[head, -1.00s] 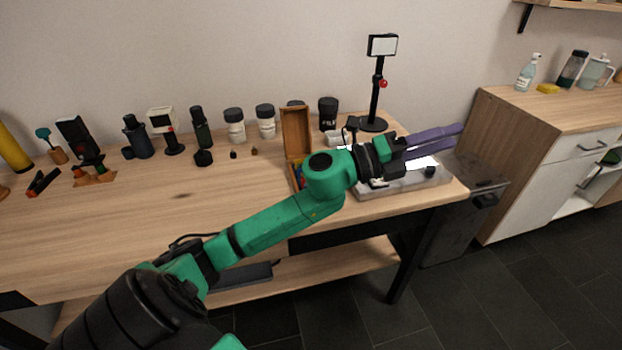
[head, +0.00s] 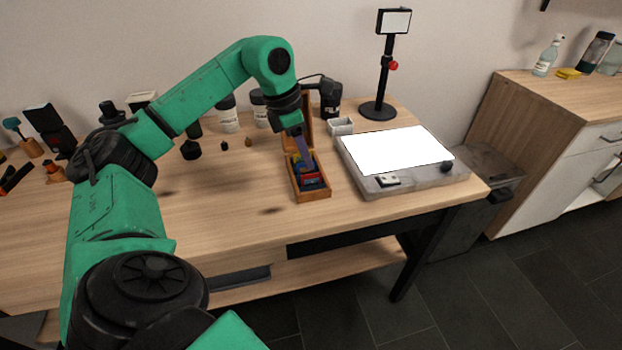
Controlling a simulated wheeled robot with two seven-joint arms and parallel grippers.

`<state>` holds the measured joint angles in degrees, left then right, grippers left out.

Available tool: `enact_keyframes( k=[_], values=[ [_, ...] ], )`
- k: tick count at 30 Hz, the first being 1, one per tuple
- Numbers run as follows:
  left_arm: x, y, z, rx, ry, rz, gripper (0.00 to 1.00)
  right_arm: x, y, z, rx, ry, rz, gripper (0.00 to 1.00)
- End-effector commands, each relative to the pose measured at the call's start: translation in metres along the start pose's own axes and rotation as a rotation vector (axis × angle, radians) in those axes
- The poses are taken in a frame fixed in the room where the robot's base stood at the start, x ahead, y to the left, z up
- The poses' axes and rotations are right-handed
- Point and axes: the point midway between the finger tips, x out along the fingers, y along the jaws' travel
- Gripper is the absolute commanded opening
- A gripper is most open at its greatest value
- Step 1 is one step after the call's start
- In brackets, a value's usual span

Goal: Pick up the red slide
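The red slide (head: 312,181) lies in the front part of an open wooden box (head: 312,196), beside blue slides (head: 306,169). My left gripper (head: 306,164) points down into the box, its purple-grey fingers just behind the red slide. The fingers look close together, and I cannot tell whether there is a gap or anything between them. The far part of the box and its raised lid are partly hidden by my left arm. My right gripper is not in view.
A light box (head: 400,150) with a bright white panel stands right of the wooden box. A small white tray (head: 340,126) and a black stand with a screen (head: 379,108) are behind. Bottles (head: 229,118) line the back. The table front is clear.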

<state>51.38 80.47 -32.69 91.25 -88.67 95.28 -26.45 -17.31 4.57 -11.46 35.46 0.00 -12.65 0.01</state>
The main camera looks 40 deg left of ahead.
Motion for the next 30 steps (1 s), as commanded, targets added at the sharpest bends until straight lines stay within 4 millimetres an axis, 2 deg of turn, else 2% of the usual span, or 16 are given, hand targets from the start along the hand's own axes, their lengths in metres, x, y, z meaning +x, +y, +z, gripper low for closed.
enact_keyframes(
  k=[7,14,15,18,30],
  values=[
    [0.044,-0.004,-0.005,0.001,0.002,-0.002,0.39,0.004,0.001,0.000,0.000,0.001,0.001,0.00],
    [0.051,-0.003,-0.004,0.001,-0.001,-0.001,0.39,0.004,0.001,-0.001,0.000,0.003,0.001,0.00],
    [0.051,-0.003,-0.004,0.001,-0.001,-0.001,0.35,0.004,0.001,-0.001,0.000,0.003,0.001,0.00],
    [0.050,-0.004,-0.004,0.001,-0.001,-0.001,0.00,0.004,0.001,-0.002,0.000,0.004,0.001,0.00],
    [0.050,-0.004,-0.004,0.001,-0.001,-0.001,0.00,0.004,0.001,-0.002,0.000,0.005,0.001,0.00]
  ],
)
